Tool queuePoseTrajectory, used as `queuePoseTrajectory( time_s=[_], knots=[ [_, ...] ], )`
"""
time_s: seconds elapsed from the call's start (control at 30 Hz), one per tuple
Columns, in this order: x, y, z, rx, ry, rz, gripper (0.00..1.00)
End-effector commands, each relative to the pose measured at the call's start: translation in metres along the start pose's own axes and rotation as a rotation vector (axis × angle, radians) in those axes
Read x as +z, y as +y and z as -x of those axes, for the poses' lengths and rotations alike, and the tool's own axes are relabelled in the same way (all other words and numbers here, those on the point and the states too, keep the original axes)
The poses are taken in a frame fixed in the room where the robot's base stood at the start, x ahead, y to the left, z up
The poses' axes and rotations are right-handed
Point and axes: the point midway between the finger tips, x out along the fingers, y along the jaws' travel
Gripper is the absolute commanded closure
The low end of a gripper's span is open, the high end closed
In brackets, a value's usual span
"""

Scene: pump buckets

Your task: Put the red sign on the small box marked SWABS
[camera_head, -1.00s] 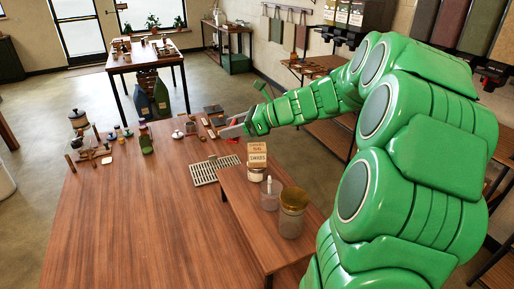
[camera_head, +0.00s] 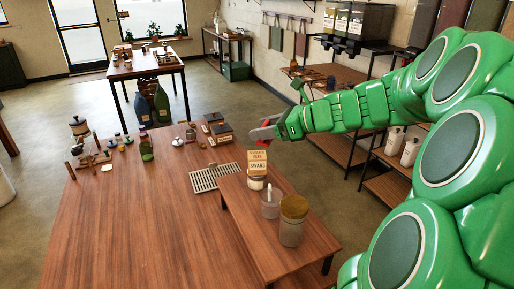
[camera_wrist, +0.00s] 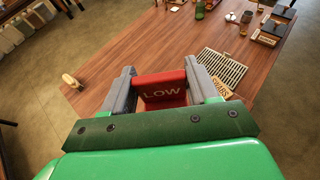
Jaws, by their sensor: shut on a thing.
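The red sign (camera_wrist: 163,92), lettered LOW, is between the two fingers of my gripper (camera_wrist: 160,88) in the wrist view. In the head view my gripper (camera_head: 268,130) is shut on it, and a bit of red shows just below the fingers. The small box marked SWABS (camera_head: 257,162) stands upright on top of a jar on the raised wooden shelf. In the wrist view part of the box (camera_wrist: 220,88) shows to the right of my gripper. My gripper is beyond the box in the head view, above the table's far right edge and apart from the box.
The raised shelf (camera_head: 262,232) also bears a clear cup (camera_head: 270,205) and a gold-lidded jar (camera_head: 293,222). A metal drain grate (camera_head: 212,177) lies left of the box. Small jars and dark boxes stand along the table's far edge. The table's near left is clear.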

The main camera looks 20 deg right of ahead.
Motion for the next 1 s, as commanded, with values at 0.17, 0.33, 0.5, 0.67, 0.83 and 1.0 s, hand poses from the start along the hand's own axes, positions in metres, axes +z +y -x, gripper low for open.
queuePoseTrajectory(
  time_s=[0.17, 0.33, 0.5, 0.67, 0.83, 1.0],
  knots=[
    [-0.005, -0.020, -0.016, 0.003, -0.001, -0.002, 0.70],
    [-0.010, -0.039, -0.030, 0.002, 0.000, 0.001, 0.70],
    [-0.015, -0.058, -0.044, 0.002, 0.001, -0.001, 0.70],
    [-0.028, -0.071, -0.059, 0.003, -0.001, -0.003, 0.70],
    [-0.043, -0.085, -0.073, 0.003, -0.001, -0.003, 0.70],
    [-0.052, -0.094, -0.083, 0.002, 0.000, 0.000, 0.70]
  ],
)
